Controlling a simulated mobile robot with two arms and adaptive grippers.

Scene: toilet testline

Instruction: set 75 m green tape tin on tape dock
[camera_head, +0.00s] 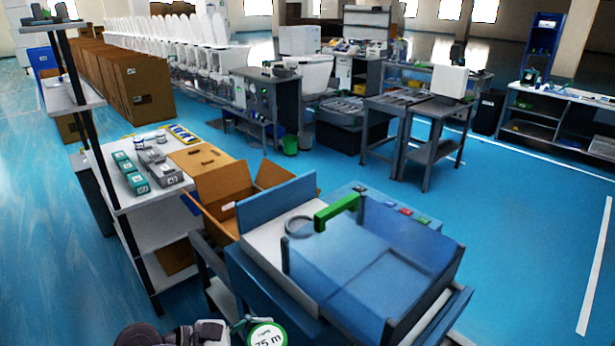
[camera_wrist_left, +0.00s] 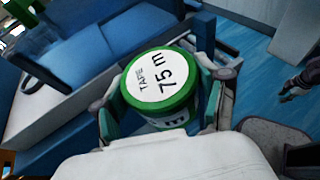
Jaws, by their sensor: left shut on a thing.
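The green tape tin (camera_wrist_left: 160,110) has a white lid reading "TAPE 75 m". My left gripper (camera_wrist_left: 164,98) is shut on it, with one finger on each side. The tin also shows at the bottom edge of the head view (camera_head: 267,334), partly cut off, beside my left gripper (camera_head: 240,328). A grey ring on the white ledge of a blue machine, which looks like the tape dock (camera_head: 299,226), shows empty and stands apart from the tin. What looks like my right gripper (camera_wrist_left: 300,84) is at the right edge of the wrist view; its jaw state is unclear.
The blue machine (camera_head: 370,255) has raised walls and a green arm (camera_head: 336,212) close to the ring. An open cardboard box (camera_head: 225,190) stands behind it. A shelf (camera_head: 120,195) with several tins is at left. Blue floor is clear at right.

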